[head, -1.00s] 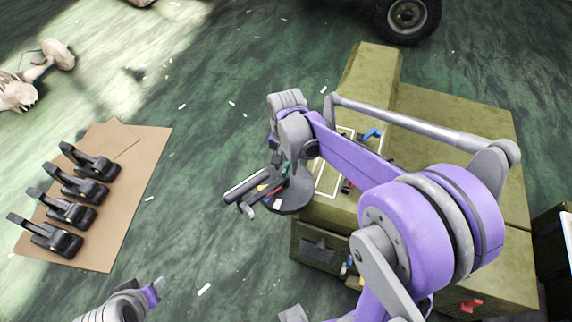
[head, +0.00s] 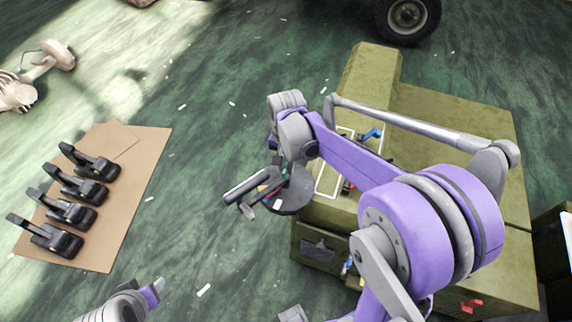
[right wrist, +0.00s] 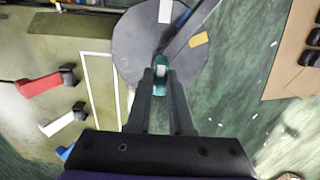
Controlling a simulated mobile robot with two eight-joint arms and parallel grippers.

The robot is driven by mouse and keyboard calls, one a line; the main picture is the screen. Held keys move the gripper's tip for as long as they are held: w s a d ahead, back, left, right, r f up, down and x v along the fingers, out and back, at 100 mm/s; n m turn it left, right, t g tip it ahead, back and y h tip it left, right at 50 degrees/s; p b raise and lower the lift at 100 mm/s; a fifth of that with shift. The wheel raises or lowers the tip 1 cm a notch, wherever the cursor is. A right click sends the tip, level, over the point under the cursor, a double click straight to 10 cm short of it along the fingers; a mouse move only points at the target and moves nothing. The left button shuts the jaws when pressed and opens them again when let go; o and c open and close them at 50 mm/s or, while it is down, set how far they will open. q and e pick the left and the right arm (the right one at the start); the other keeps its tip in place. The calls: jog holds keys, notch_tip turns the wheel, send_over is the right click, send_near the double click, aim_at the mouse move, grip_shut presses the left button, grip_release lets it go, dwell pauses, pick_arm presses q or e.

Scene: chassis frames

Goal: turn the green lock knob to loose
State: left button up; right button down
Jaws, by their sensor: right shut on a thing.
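The green lock knob (right wrist: 161,72) sits on a dark grey round disc (right wrist: 130,45) that carries a white and a yellow mark. In the right wrist view my right gripper (right wrist: 160,82) is shut on the knob, one finger on each side. In the head view the disc (head: 292,197) juts from the left side of an olive box (head: 415,120), and a bit of green (head: 285,172) shows under my right wrist. My left gripper (head: 157,288) is at the bottom left, away from the box; its jaws are not clear.
A dark bar (right wrist: 188,24) crosses the disc beside the knob. Red (right wrist: 38,86) and white (right wrist: 57,124) levers stand on the box. Several black clamp-like parts (head: 78,185) lie on brown card (head: 140,165) at left. A wheel (head: 408,14) is at the back. Green floor between is mostly clear.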

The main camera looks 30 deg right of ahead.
jog(key=n+b, duration=0.1)
jog(key=n, duration=0.7)
jog(key=n+b, duration=0.1)
jog(key=n, duration=0.4)
jog(key=shift+n, duration=2.3)
jog(key=c, duration=0.8)
grip_release()
